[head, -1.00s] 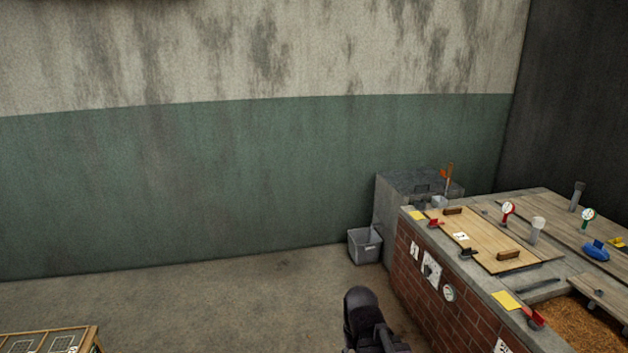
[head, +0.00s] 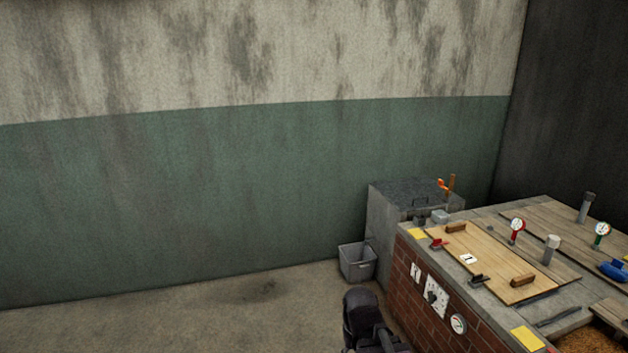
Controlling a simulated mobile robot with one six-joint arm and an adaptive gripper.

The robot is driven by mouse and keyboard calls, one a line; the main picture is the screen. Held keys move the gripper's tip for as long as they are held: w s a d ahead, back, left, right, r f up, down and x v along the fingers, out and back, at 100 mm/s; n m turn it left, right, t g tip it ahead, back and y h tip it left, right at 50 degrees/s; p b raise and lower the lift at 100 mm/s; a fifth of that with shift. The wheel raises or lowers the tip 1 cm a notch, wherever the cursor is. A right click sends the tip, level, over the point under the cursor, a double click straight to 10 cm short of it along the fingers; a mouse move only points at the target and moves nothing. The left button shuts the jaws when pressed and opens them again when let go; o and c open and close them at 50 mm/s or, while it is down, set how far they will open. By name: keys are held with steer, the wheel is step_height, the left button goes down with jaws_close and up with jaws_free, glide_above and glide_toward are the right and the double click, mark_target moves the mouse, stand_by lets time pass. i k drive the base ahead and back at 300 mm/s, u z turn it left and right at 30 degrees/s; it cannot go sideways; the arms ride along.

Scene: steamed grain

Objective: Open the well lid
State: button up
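A pale wooden lid (head: 495,255) with two brown handles and a white label lies flat on the brick-sided structure (head: 407,285) at the right. Behind it stands a grey block (head: 385,225) with a dark flat top and a small dark handle on that top. I cannot tell for sure which of these is the well lid. Both look closed. A dark part of my arm (head: 368,325) shows at the bottom centre, well short of the structure. My gripper's fingers do not show.
A grey bin (head: 357,262) stands on the floor beside the grey block. Red-handled (head: 437,243) and black fittings edge the wooden lid, and gauges (head: 516,228) stand beyond it. The floor (head: 200,315) to the left is clear.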

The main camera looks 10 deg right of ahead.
mark_target(406, 194)
steer(key=z, duration=0.1)
steer(key=i, duration=1.6)
steer(key=z, duration=0.25)
steer(key=i, duration=2.1)
steer(key=z, duration=0.05)
